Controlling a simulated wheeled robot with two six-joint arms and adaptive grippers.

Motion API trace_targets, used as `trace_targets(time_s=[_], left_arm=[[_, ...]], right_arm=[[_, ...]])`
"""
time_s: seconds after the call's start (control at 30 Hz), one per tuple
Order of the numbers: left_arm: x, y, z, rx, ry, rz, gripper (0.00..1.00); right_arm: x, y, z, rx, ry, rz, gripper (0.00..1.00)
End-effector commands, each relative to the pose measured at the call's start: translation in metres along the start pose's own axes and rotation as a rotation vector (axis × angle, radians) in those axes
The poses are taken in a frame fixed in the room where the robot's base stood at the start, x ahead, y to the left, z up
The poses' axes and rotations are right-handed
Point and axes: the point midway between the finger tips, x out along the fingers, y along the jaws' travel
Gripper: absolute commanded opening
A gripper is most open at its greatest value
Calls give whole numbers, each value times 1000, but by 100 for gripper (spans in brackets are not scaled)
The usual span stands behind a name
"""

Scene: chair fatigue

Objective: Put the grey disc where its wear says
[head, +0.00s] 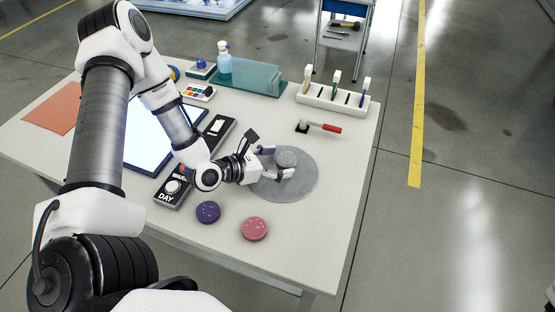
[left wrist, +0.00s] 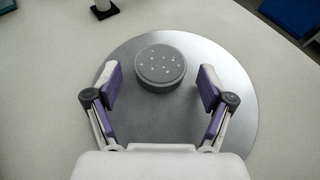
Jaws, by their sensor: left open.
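The grey disc (head: 286,158) rests on a round grey metal plate (head: 292,187) on the table. In the left wrist view the disc (left wrist: 160,67) has several pale specks on its top and lies left of the middle of the plate (left wrist: 215,55). My left gripper (head: 281,163) is open, with its purple-padded fingers on either side of the disc; in the left wrist view the fingers (left wrist: 160,88) stand apart from it with gaps on both sides. A purple disc (head: 208,212) and a pink disc (head: 254,228) lie on the table. My right gripper is not in view.
Behind stand a red-handled clamp (head: 325,127), a white rack (head: 332,101) and a teal tray with a spray bottle (head: 224,62). The front right tabletop is clear.

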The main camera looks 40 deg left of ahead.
Motion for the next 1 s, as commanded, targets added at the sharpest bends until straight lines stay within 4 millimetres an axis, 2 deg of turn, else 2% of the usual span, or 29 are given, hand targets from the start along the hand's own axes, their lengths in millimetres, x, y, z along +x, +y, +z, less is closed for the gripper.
trace_targets(time_s=[0.17,0.37,0.53,0.8,1.0], left_arm=[[-6,1,3,-4,-1,3,81],[-36,1,6,-10,-5,4,81],[-64,1,8,-10,-5,6,81],[-107,1,11,-7,-2,4,81],[-121,0,5,-2,0,1,81]], right_arm=[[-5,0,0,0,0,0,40],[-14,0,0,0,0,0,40],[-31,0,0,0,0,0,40],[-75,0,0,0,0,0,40],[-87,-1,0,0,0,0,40]])
